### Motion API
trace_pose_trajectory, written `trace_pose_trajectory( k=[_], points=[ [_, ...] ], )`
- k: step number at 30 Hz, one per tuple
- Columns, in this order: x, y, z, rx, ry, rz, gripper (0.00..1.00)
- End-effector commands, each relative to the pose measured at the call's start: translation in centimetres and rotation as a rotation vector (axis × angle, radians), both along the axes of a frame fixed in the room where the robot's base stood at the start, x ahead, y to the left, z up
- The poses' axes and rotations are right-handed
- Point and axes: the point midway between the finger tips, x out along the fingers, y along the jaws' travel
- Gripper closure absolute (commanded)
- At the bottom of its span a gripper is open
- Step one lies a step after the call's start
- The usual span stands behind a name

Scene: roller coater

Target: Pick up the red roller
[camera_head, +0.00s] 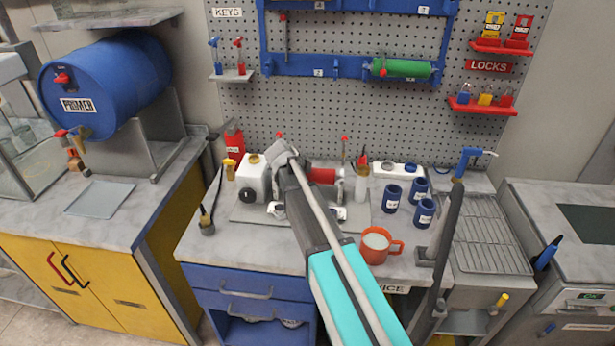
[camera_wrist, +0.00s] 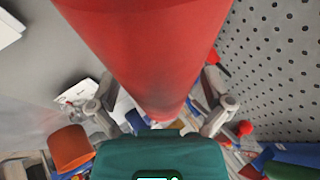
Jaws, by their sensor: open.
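The red roller (camera_head: 322,175) shows in the head view on the coater at the back of the middle bench, with its left part hidden behind my arm. In the wrist view a large red cylinder (camera_wrist: 150,45), which looks like this roller, fills the upper middle. My gripper (camera_wrist: 158,108) is open, with one grey finger on each side of the red cylinder's lower end. I cannot tell whether the fingers touch it. In the head view my arm hides most of the gripper.
An orange mug (camera_head: 377,244) and several blue cups (camera_head: 392,198) stand right of my arm. A white container (camera_head: 253,178) stands left of the coater. A green roller (camera_head: 401,68) hangs on the blue rack (camera_head: 350,70) above. The pegboard (camera_head: 400,120) rises close behind.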

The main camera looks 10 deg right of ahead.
Motion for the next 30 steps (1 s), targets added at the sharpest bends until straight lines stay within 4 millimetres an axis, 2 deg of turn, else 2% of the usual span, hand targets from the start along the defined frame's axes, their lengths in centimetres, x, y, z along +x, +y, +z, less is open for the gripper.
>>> trace_pose_trajectory(
  k=[4,14,30],
  points=[
    [-0.01,0.02,0.00,0.000,0.000,0.000,0.00],
    [0.00,0.04,0.00,0.000,0.000,0.000,0.61],
    [0.01,0.05,0.77,-0.001,0.000,0.001,0.63]
  ],
)
